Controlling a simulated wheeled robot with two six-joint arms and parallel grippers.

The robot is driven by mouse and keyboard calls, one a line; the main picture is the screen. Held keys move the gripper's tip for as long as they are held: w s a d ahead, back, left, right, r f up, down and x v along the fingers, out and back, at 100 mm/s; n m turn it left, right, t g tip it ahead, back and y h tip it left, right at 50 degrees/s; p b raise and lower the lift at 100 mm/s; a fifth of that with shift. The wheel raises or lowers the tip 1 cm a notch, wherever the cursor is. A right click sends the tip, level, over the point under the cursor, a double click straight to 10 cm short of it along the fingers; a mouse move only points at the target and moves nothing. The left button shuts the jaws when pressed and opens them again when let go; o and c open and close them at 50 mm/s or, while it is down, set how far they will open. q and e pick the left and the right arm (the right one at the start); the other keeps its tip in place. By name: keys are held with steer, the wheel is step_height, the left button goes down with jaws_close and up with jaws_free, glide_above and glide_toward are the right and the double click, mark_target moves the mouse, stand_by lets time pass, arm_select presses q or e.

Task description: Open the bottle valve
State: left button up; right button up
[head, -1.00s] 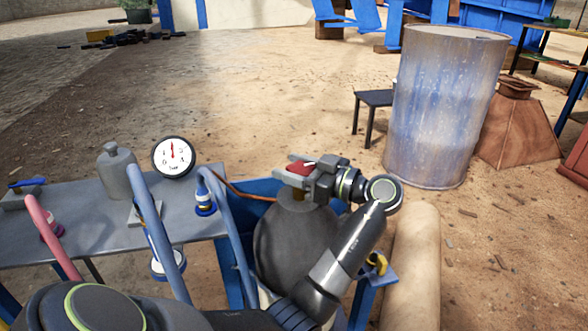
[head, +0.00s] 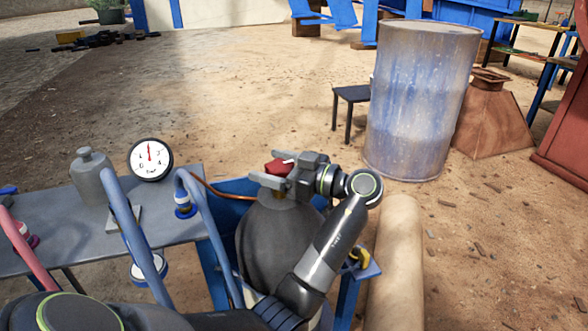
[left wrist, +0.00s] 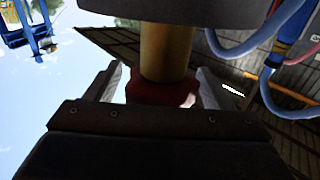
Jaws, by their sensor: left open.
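The dark grey gas bottle (head: 272,238) stands upright in the lower middle of the head view, with a red valve knob (head: 279,167) at its top. My left gripper (head: 266,170) is open, with its fingers on either side of the knob. In the left wrist view the red knob (left wrist: 163,93) sits on a brass-coloured stem (left wrist: 166,50), between the two spread fingers (left wrist: 155,85). I cannot tell whether either finger touches the knob. My left forearm covers part of the bottle. My right gripper is not in view.
A grey table (head: 60,225) at left holds a pressure gauge (head: 150,159), a small grey bottle (head: 92,178) and blue and pink hoses. A copper-coloured pipe runs toward the bottle top. A tall drum (head: 420,100) stands behind at right, beside a dark stool (head: 350,94).

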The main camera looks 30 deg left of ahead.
arm_select(q)
steer(key=w+d+p, duration=0.1)
steer(key=w+d, duration=0.1)
steer(key=d, duration=1.5)
